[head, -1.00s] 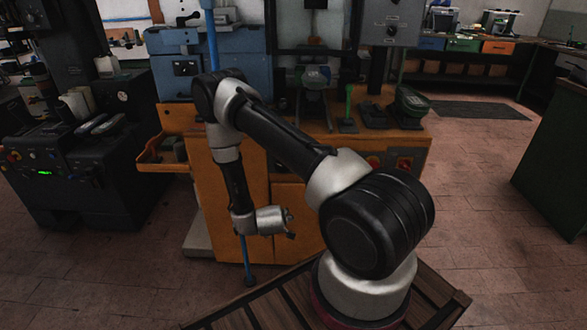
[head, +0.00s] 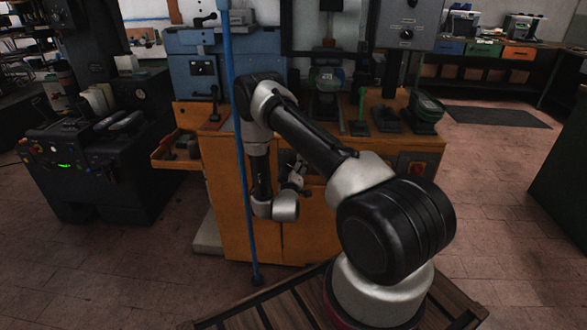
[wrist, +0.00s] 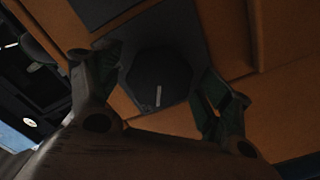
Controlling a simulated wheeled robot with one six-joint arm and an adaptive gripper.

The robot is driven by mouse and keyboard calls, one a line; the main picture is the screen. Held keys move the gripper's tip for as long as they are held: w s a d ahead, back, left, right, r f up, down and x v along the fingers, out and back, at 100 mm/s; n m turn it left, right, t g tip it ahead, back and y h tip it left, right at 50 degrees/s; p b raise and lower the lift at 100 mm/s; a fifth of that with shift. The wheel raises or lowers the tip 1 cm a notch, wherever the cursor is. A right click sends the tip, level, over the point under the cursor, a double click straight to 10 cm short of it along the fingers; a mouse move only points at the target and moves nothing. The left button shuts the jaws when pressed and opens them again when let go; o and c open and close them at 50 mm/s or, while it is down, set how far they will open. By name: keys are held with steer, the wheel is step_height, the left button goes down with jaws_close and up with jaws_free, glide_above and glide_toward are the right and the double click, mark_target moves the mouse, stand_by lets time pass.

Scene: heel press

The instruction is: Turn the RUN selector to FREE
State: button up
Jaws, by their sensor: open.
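A dark, many-sided knob (wrist: 158,78) with a short white pointer line shows in the wrist view. It sits on a dark plate on an orange panel, and no lettering is readable, so I cannot confirm it is the RUN selector. The pointer line runs nearly straight up and down in that picture. My gripper (wrist: 162,82) is open, with one finger on each side of the knob; I cannot tell whether they touch it. In the head view my gripper (head: 296,172) is at the orange cabinet's front, partly behind my arm, and the knob is hidden.
A blue upright pole (head: 240,150) stands close left of my arm. An open orange tray (head: 163,160) juts out at left. A dark machine (head: 85,185) stands further left. Floor is clear at right.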

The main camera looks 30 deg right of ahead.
steer(key=shift+w+d, duration=0.15)
steer(key=shift+w, duration=0.05)
steer(key=shift+c, duration=0.4)
steer(key=c, duration=0.9)
steer(key=shift+c, duration=0.2)
